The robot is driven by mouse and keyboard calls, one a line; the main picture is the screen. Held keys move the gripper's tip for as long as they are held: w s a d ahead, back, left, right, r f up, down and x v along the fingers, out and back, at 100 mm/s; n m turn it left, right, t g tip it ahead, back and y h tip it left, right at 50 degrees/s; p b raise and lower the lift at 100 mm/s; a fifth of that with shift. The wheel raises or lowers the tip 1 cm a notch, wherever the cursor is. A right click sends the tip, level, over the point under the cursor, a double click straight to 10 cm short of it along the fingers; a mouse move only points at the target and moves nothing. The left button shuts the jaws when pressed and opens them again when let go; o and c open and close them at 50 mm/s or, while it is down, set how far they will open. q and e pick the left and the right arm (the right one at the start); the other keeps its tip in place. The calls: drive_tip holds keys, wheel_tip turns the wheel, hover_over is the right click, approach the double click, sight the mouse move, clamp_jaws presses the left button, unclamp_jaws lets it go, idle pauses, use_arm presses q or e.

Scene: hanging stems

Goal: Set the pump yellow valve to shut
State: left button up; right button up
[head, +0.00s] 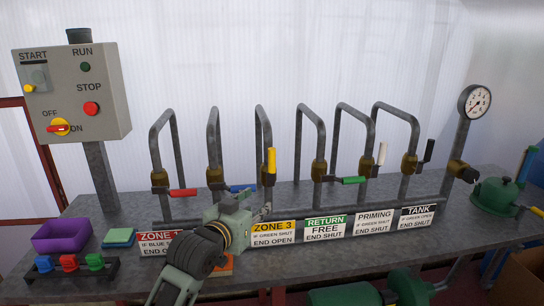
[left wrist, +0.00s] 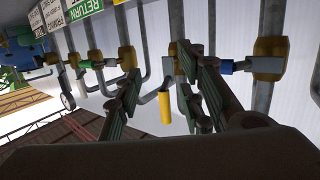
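The yellow valve handle (head: 271,160) stands upright, along its pipe, above the ZONE 3 sign (head: 274,232) in the head view. In the left wrist view the yellow handle (left wrist: 165,107) shows beyond and between my fingers. My left gripper (head: 255,205) is in front of and below the yellow valve, near the top of the signs. Its fingers (left wrist: 165,75) are spread apart with nothing between their tips. I cannot tell how far the tips are from the handle. My right gripper is in neither view.
Neighbouring handles are red (head: 183,192), blue (head: 242,188), green (head: 353,180), white (head: 382,153) and black (head: 428,150). The control box (head: 72,92) stands at left, the gauge (head: 475,101) at right. A purple tray (head: 62,235) sits front left. A green pump (head: 497,196) stands far right.

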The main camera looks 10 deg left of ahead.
use_arm(q)
drive_tip(key=t+h, duration=0.1)
drive_tip(key=t, duration=0.1)
approach(270, 157)
drive_tip(key=x, duration=0.3)
drive_tip(key=shift+p+x, duration=0.75)
drive_tip(key=shift+x, duration=3.4)
drive_tip(key=shift+c, duration=0.5)
clamp_jaws()
